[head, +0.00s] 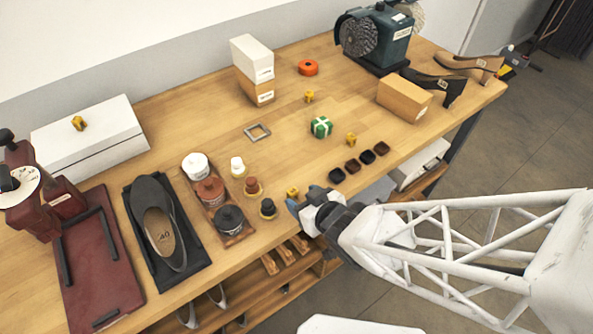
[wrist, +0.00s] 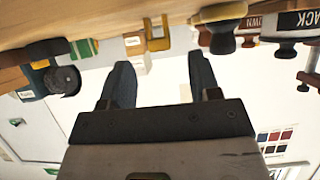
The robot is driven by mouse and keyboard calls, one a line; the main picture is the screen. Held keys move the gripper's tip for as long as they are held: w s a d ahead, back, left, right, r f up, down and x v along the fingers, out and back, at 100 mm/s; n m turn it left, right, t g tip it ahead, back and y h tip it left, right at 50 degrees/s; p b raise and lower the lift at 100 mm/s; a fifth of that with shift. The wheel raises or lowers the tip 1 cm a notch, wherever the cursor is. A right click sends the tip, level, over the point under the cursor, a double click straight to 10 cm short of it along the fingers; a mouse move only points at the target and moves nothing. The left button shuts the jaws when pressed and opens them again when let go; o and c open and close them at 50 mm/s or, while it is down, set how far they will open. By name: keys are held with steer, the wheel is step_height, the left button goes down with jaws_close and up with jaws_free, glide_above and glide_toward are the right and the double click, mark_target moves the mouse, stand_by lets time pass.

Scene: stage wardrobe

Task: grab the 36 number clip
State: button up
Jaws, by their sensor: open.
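Several small yellow clips show in the head view: one at the table's front edge (head: 293,191), one near the small dark trays (head: 351,139), one farther back (head: 309,96) and one on the white box (head: 78,123). No number is readable on any, so I cannot tell which is 36. My gripper (head: 297,205) is at the front edge, just short of the nearest clip. In the wrist view my gripper (wrist: 162,82) is open and empty, and a yellow clip (wrist: 157,33) lies ahead, roughly between the finger lines and apart from them.
Small bottles with black (head: 268,208), brown (head: 253,187) and white (head: 237,167) caps stand left of the nearest clip. Larger jars (head: 210,190) are beyond them.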

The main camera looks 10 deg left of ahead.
mark_target(293, 192)
steer(key=shift+w+a+f, duration=0.1)
stand_by(0.3)
steer(key=shift+x, duration=2.55)
steer(key=shift+c, duration=0.5)
steer(key=c, duration=0.9)
steer(key=shift+r, duration=0.25)
